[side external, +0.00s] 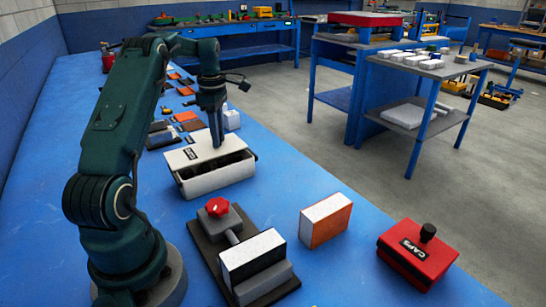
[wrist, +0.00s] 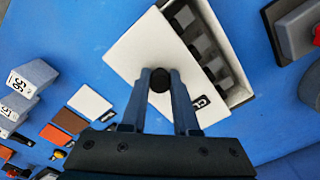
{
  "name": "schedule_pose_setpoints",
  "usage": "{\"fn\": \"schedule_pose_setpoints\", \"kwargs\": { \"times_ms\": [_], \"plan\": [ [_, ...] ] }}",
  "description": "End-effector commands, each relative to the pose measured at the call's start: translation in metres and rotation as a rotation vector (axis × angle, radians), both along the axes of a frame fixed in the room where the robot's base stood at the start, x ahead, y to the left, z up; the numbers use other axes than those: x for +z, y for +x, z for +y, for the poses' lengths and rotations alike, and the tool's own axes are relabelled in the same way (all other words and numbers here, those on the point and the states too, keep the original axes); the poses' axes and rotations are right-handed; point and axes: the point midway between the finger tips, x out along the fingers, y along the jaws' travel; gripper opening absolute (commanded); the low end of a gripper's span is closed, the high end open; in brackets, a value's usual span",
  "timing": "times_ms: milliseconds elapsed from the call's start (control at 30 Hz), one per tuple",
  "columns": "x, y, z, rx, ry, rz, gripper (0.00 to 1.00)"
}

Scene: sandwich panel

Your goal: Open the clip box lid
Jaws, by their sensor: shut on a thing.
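The clip box (side external: 222,185) is a white box on the blue bench, just beyond the clamp fixture. Its white lid (side external: 183,158) lies across the top, shifted off the near side, so a row of dark compartments shows. In the wrist view the lid (wrist: 130,52) covers the left part of the box (wrist: 238,97), leaving the compartments along the right bare. A dark round knob (wrist: 160,80) stands on the lid. My gripper (side external: 217,143) points down over the lid, and in the wrist view its fingers are shut on the knob. I cannot tell whether the lid still touches the box.
A fixture with a red knob (side external: 217,207) and a white-topped block (side external: 252,257) stand nearer. An orange-sided white panel (side external: 326,220) and a red CAPS box (side external: 418,255) lie to the right. Several small blocks and plates crowd the bench beyond the clip box.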

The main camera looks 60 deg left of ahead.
Motion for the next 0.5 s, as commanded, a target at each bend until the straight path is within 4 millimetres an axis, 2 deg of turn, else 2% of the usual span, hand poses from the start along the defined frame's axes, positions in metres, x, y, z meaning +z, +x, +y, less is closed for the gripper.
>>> {"fn": "schedule_pose_setpoints", "kwargs": {
  "times_ms": [33, 100, 400, 500],
  "plan": [
    [0.0016, 0.0006, 0.0004, 0.002, 0.003, -0.004, 0.36],
    [0.0014, 0.0005, 0.0004, 0.002, 0.002, -0.004, 0.59],
    [0.0009, 0.0001, 0.0000, 0.001, 0.001, -0.001, 0.59],
    [0.0063, 0.0005, 0.0005, 0.001, 0.002, -0.002, 0.59]
  ]
}}
